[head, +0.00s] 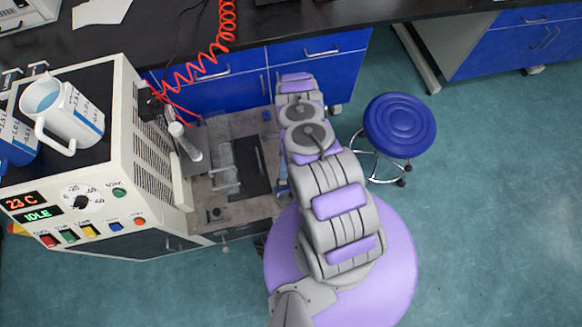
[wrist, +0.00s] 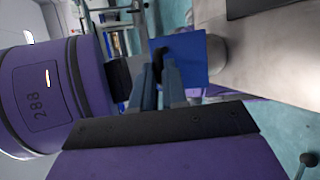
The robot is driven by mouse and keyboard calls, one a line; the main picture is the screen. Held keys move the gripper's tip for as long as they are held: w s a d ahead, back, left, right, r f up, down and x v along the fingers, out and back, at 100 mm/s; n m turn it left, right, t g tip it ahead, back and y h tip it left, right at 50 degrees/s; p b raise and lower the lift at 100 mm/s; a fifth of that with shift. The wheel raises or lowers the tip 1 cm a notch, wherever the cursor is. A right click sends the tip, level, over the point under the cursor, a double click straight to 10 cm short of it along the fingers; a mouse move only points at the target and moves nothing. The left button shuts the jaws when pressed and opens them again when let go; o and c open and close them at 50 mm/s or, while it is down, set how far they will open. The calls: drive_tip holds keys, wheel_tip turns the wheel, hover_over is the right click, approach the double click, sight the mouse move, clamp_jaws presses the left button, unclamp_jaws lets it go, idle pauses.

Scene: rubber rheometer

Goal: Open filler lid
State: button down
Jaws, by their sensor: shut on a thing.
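In the wrist view, my gripper (wrist: 165,75) has its two blue-grey fingers close together. They are shut on a small black curved piece (wrist: 158,51), which looks like a handle. I cannot tell whether this piece belongs to the filler lid. A flat blue panel (wrist: 192,60) shows just behind the fingertips. In the head view, my arm reaches over the right edge of the machine's grey bed, and it hides most of my gripper. On the bed lie a dark rectangular plate (head: 250,165) and a clear, handle-like frame (head: 224,178). No lid is clearly identifiable.
The rheometer cabinet (head: 160,165) stands at left, its display reading 23 C and IDLE. A white jug (head: 75,115) stands on top. A red coiled hose (head: 224,30) hangs over the bench's blue drawers (head: 215,65). A blue stool (head: 400,122) stands at right on open floor.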

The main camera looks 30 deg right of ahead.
idle(0.4)
drive_tip(key=c, duration=1.2)
unclamp_jaws()
drive_tip(key=shift+o, duration=0.2)
drive_tip(key=s+r+p, duration=0.2)
drive_tip(key=s, duration=0.6)
drive_tip(key=s+a+r+p, duration=0.1)
drive_tip(key=s+r+p, duration=0.1)
drive_tip(key=s, duration=0.5)
drive_tip(key=shift+s+a+r+p, duration=0.2)
drive_tip(key=shift+s+r+p, duration=0.2)
drive_tip(key=shift+p, duration=0.45)
drive_tip(key=shift+c, duration=0.4)
